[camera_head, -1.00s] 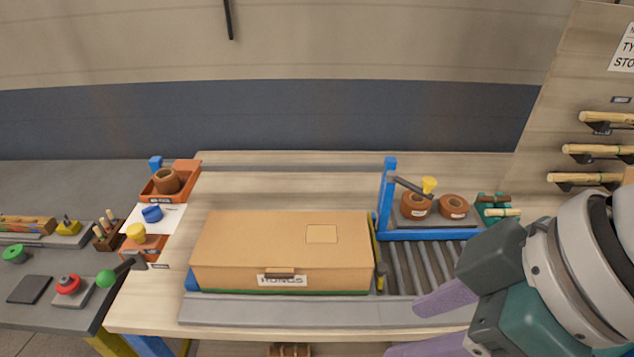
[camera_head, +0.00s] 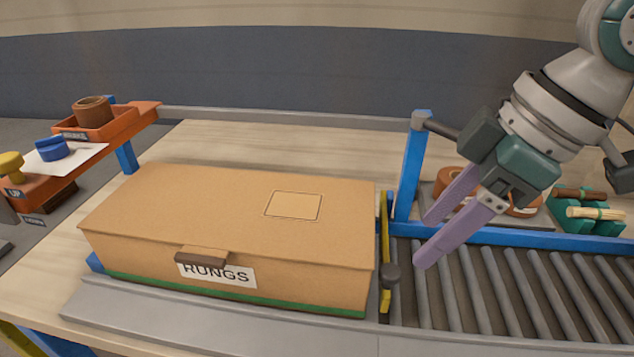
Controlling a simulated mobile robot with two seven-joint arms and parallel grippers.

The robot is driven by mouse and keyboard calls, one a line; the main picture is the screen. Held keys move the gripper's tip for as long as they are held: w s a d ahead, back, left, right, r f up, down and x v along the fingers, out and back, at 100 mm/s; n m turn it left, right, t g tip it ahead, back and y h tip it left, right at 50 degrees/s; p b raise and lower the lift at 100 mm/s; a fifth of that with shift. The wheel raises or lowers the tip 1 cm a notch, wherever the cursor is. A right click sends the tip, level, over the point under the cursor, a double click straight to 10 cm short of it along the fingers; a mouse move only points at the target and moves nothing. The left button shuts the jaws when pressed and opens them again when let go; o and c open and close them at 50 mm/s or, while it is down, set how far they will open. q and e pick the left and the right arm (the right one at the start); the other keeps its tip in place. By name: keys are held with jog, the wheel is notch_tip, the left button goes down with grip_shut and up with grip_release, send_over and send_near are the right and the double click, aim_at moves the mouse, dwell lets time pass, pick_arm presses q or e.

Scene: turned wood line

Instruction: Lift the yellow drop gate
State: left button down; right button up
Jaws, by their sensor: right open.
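I see no contact with the gate. My left gripper is out of view.
A large closed cardboard carton (camera_head: 230,225) labelled RUNGS fills the line left of the gate. Bare rollers (camera_head: 530,295) lie to the right, with a blue rail (camera_head: 580,239) behind. Orange trays (camera_head: 125,122) stand at left.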

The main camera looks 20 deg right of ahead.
aim_at(392, 270)
jog(key=x, duration=0.7)
jog(key=shift+f+b, duration=0.1)
jog(key=shift+b, duration=0.2)
grip_shut()
dwell(1.0)
